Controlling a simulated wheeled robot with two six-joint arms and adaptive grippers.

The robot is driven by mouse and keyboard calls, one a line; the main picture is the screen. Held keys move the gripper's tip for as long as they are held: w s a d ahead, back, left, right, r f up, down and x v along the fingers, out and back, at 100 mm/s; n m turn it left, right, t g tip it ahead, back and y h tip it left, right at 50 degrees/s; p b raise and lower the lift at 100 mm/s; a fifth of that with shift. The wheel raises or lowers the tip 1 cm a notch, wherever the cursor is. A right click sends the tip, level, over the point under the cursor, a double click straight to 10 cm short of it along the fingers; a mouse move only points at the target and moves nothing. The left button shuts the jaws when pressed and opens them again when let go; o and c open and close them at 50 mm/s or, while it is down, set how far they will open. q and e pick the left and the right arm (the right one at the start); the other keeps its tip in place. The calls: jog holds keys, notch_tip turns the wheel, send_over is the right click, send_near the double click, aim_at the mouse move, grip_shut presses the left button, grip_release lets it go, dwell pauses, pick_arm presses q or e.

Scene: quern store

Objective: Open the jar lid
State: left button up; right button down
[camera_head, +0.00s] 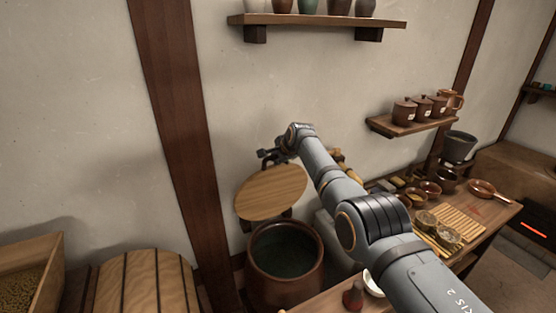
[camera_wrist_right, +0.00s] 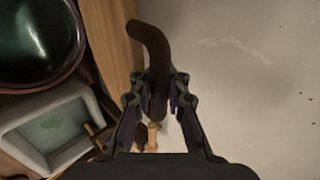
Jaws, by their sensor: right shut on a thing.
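The jar (camera_head: 262,286) is a large brown vessel, low in the middle of the head view, with a dark green inside showing. Its round wooden lid (camera_head: 270,196) stands tilted up above and behind the mouth, off the rim. My right gripper (camera_head: 268,156) is at the lid's upper edge. In the right wrist view its fingers (camera_wrist_right: 158,92) are shut on a dark curved handle (camera_wrist_right: 150,38) beside the lid's wooden edge (camera_wrist_right: 112,45). The jar's rim (camera_wrist_right: 75,62) shows at the upper left there. My left gripper is not in view.
A wall shelf with pots (camera_head: 312,20) is above. A lower shelf (camera_head: 415,126) holds lidded brown jars. A bench with bowls and a pan (camera_head: 482,187) is at right. A slatted wooden lid (camera_head: 145,283) and grain bin (camera_head: 40,262) are at left. A pale basin (camera_wrist_right: 45,135) adjoins the jar.

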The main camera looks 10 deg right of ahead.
jog(key=shift+w+r, duration=0.2)
jog(key=shift+r, duration=0.2)
jog(key=c, duration=1.5)
grip_release()
jog(key=shift+o, duration=0.9)
jog(key=shift+s+d, duration=0.1)
jog(key=shift+s, duration=0.2)
jog(key=shift+f, duration=0.1)
jog(key=v, duration=1.2)
jog(key=shift+s, duration=0.1)
